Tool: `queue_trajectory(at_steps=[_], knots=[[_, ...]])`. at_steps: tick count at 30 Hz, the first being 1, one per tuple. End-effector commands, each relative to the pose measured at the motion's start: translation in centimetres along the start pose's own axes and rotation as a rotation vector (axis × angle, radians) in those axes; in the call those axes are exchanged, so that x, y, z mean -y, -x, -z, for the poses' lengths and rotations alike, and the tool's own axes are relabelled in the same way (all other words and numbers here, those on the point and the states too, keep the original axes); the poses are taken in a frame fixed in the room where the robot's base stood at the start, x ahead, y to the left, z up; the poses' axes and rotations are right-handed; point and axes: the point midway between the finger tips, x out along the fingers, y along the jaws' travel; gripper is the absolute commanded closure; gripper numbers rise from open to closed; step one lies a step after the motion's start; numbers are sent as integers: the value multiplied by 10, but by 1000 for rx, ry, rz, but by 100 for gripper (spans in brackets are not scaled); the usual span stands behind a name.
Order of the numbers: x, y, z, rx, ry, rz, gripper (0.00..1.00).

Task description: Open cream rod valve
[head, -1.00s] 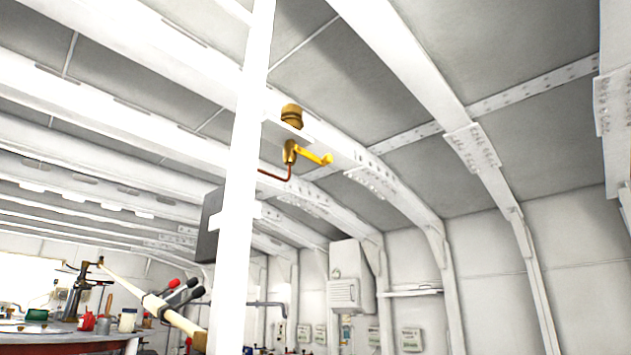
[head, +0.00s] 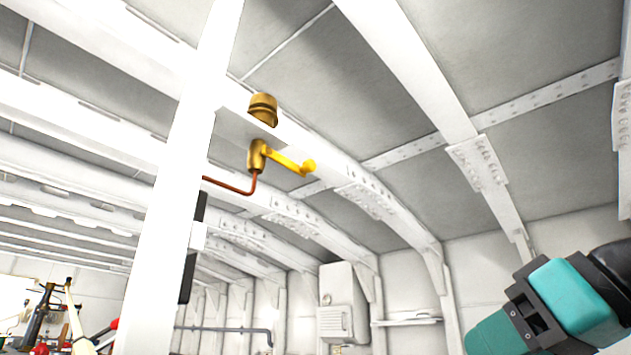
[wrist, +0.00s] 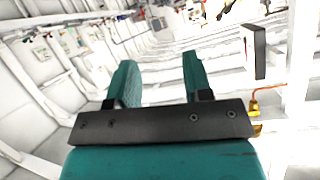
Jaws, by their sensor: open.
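A cream rod (head: 83,346) shows at the lower left edge of the head view, partly cut off by the frame and close to a red-tipped handle. What it joins is hidden or too small to tell. A brass valve (head: 257,156) with a yellow lever (head: 290,162) hangs overhead beside the white post; its lever points right and slightly down. My gripper (wrist: 158,75) is open and empty in the wrist view, its two teal fingers apart. In that view the brass valve lies to its right, well clear of the fingers. The cream rod cannot be made out there.
A white post (head: 170,190) stands left of the brass valve. A copper pipe (head: 230,187) runs from the valve toward it. A dark box (wrist: 253,51) shows at the right in the wrist view. A white cabinet (head: 342,303) is on the far wall. Open air lies between the ribs.

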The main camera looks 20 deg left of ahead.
Motion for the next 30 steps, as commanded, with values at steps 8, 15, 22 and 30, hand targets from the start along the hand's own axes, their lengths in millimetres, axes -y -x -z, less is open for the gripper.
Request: queue_trajectory(at_steps=[8, 15, 22, 30], knots=[[74, 85, 173, -359, 284, 156, 54], [99, 103, 197, -421, 355, 204, 54], [109, 73, 210, -418, 352, 209, 54], [125, 18, 234, -417, 352, 206, 54]])
